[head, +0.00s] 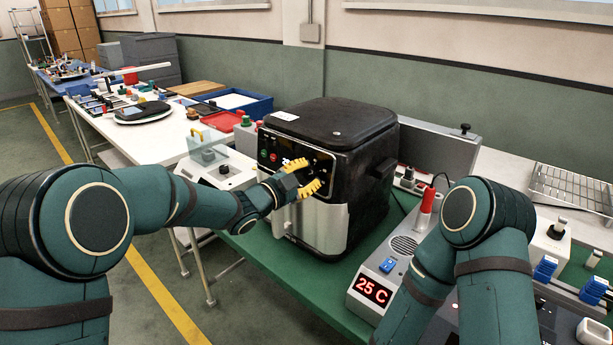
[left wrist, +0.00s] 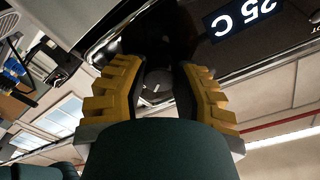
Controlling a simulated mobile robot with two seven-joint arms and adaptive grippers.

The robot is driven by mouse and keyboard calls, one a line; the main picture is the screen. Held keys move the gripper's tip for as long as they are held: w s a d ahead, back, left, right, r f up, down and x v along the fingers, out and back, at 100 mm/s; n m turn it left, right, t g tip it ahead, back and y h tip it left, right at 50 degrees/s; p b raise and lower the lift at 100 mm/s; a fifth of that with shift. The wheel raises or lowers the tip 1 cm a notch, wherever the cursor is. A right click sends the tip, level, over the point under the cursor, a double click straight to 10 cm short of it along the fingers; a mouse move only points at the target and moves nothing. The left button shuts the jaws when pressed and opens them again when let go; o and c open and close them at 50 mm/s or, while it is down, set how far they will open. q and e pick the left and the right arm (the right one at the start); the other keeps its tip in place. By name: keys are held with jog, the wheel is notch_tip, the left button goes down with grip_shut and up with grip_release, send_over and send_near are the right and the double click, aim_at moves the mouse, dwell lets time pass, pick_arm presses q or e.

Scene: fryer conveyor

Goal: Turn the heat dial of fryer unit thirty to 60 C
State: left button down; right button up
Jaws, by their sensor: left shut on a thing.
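The fryer unit (head: 359,135) is a black box with a silver lower front, standing on the green bench top. My left gripper (head: 312,180) has yellow fingers and is at the fryer's front panel, hiding part of it. In the left wrist view my left gripper (left wrist: 158,85) has its fingers on either side of the round dark heat dial (left wrist: 157,88), shut on it. The dial has a light mark. Beside it the fryer's display (left wrist: 243,17) reads 25 C, upside down in that view. My right gripper is out of view.
A grey device with a red 25 C display (head: 376,290) stands on the bench right of the fryer. A white box with a black knob (head: 222,174) stands left of it. A wire rack (head: 575,187) lies at the far right.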

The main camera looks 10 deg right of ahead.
pick_arm(q)
jog(key=shift+f+m, duration=0.1)
jog(key=shift+m, duration=0.5)
jog(key=c, duration=0.6)
grip_release()
jog(key=v, duration=1.2)
